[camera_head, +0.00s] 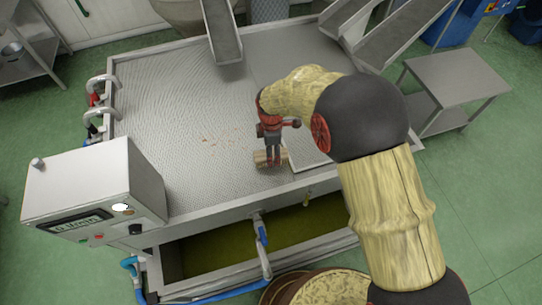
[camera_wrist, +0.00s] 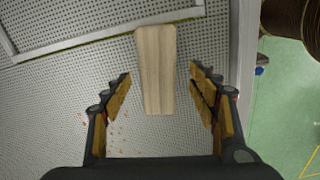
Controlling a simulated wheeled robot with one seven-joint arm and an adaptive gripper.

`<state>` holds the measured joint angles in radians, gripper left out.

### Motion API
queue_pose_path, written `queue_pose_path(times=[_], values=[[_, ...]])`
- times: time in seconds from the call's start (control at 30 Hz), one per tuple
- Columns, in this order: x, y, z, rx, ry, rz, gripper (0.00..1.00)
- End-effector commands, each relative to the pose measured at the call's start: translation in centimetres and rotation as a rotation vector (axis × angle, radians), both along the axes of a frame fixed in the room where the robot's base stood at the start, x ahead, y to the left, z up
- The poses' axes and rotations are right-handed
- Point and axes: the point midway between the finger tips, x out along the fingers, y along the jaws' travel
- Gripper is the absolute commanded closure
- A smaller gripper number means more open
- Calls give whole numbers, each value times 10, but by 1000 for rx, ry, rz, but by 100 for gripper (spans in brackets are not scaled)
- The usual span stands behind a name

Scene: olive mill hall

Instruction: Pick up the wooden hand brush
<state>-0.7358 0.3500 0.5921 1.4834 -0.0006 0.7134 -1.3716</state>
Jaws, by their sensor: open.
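The wooden hand brush (camera_wrist: 156,72) shows in the wrist view as a pale wooden block, lying lengthwise on the perforated metal surface. In the head view only parts of the brush (camera_head: 261,158) show, beside and below my gripper (camera_head: 270,155). In the wrist view my gripper (camera_wrist: 165,105) is open. Its fingers stand on either side of the brush's near part, with a gap on each side. The brush's far part reaches beyond the fingertips. Any bristles are hidden beneath the wood.
A large perforated metal table (camera_head: 175,120) has small brown crumbs on it. A framed panel (camera_head: 308,150) lies near the brush. A control box (camera_head: 95,185) stands at the left front corner, and a basin of greenish liquid (camera_head: 215,255) lies below the front edge. The table's left part is clear.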

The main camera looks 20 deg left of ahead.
Motion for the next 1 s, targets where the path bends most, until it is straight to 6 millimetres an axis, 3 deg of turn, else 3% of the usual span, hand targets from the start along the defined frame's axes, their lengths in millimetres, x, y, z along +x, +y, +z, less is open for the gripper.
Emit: queue_pose_path(times=[0.2, 0.47, 1.0], values=[[2, 1, -30, -2, 2, -1, 41], [2, 1, -33, 0, 0, -1, 42], [2, 1, -33, 0, 0, -1, 72]])
